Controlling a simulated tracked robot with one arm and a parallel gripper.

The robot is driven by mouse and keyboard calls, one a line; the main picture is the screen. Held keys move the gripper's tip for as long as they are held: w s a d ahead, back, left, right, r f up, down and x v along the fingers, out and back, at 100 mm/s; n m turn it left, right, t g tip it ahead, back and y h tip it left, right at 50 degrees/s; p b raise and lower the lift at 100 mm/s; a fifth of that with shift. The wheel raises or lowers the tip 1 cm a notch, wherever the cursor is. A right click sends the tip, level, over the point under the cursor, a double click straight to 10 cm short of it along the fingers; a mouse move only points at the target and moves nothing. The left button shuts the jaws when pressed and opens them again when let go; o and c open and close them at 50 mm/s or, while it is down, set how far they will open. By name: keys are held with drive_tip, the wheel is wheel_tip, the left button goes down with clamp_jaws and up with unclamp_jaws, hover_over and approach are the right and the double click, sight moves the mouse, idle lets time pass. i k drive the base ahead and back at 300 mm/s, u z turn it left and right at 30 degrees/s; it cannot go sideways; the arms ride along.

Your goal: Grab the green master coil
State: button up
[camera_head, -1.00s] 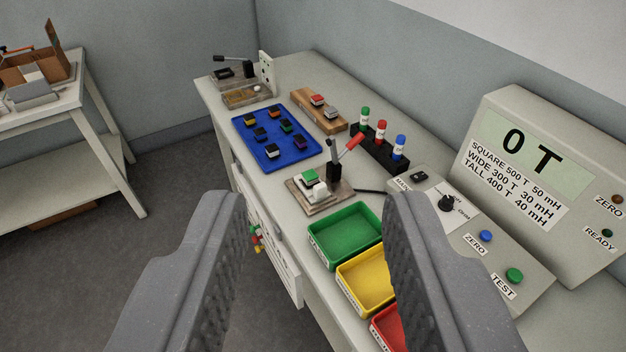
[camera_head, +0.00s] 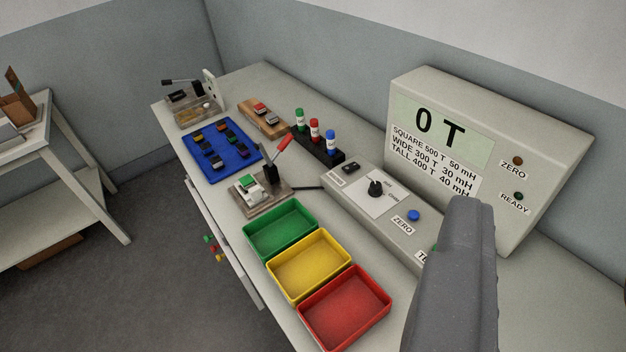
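A green-topped piece (camera_head: 247,183) sits on the small lever fixture (camera_head: 262,203) on the bench. It is the green piece I see most clearly. Several small pieces with coloured tops lie on the blue tray (camera_head: 222,165), too small to tell apart well. A wooden block (camera_head: 262,118) behind it bears a red-topped piece (camera_head: 259,107) and another piece. The other finger is out of view. My gripper is far from the green-topped piece, and nothing shows held.
Green (camera_head: 280,228), yellow (camera_head: 308,264) and red (camera_head: 344,305) bins line the bench front. A black rack (camera_head: 318,148) holds green, red and blue capped bottles. A tester (camera_head: 470,150) reading 0 T stands at the right. A side table (camera_head: 35,145) stands left.

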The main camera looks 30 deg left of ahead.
sight(248, 182)
drive_tip(key=z, duration=1.5)
drive_tip(key=k, duration=1.7)
drive_tip(key=u, duration=1.75)
drive_tip(key=i, duration=1.7)
drive_tip(key=z, duration=0.05)
